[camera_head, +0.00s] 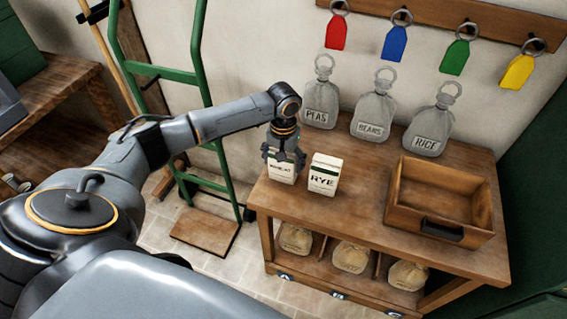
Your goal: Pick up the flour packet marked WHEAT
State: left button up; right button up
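The white WHEAT packet (281,176) stands upright near the left end of the wooden bench top. My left gripper (284,160) is over it from above, with its fingers spread at the packet's two sides and hiding its upper part. Whether the fingers press on the packet cannot be made out. A second white packet marked RYE (323,180) with a green band stands close beside it on the right. My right gripper is not in view.
Glass jars marked PEAS (321,105), BEANS (372,118) and RICE (428,133) stand behind. An open wooden tray (405,212) is at right. Sacks (350,257) fill the shelf below. A green hand truck (196,80) stands left. Coloured tags (396,44) hang above.

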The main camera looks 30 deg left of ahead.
pick_arm(q)
jog(key=c, duration=0.9)
jog(key=shift+o, duration=0.2)
jog(key=shift+r, duration=0.1)
